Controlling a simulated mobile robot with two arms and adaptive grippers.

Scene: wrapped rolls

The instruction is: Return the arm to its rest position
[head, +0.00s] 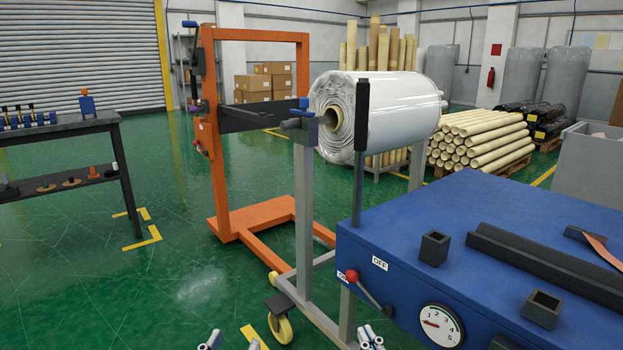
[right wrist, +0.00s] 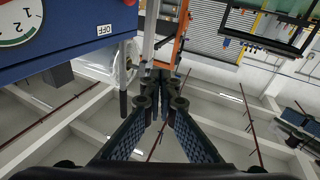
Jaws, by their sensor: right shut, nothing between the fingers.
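My right gripper (head: 370,338) shows only its fingertips at the bottom edge of the head view, close together in front of the blue machine (head: 470,225). In the right wrist view its fingers (right wrist: 160,95) meet at the tips with nothing between them. My left gripper (head: 232,344) shows only its fingertips at the bottom edge of the head view, set apart with floor between them. The rest of both arms is out of the head view. The white wrapped roll (head: 395,105) hangs on its shaft, away from both grippers.
The blue machine bears a gauge (head: 440,325), a red-knobbed lever (head: 353,276) and a black upright post (head: 361,130). An orange lift frame (head: 213,130) stands behind, with a caster (head: 281,328) near my grippers. A dark workbench (head: 60,130) is at left. Green floor between is clear.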

